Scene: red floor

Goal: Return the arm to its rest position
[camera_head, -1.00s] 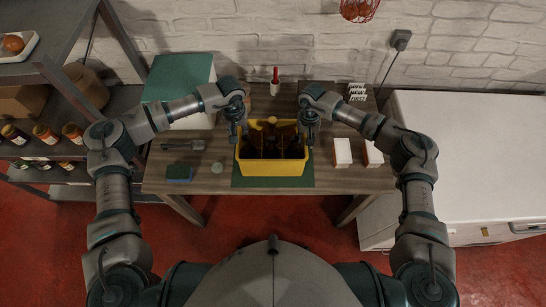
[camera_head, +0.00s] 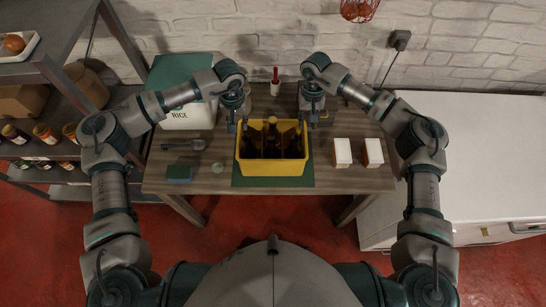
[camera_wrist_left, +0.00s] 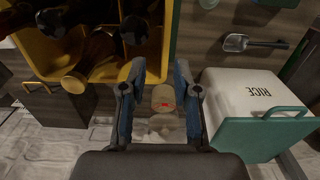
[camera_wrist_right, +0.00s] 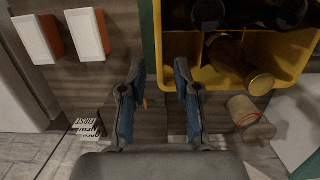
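My left gripper (camera_head: 239,121) is above the back left corner of the yellow crate (camera_head: 270,168). The left wrist view shows its two blue-padded fingers (camera_wrist_left: 155,85) apart with nothing between them. My right gripper (camera_head: 312,118) is above the crate's back right corner. In the right wrist view its fingers (camera_wrist_right: 160,85) are also apart and empty. Both grippers are clear of the crate. The crate stands on a green mat (camera_head: 308,180) and holds several dark bottles (camera_head: 271,140) in its compartments. Both arms are bent, with the forearms reaching inward over the table.
A white RICE bin (camera_head: 188,118) with a green lid stands back left. A scoop (camera_head: 185,145) and blue-green sponge (camera_head: 179,173) lie before it. Two white-and-orange boxes (camera_head: 343,153) stand right of the crate. A shelf (camera_head: 40,60) is left, a white chest (camera_head: 470,150) right.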

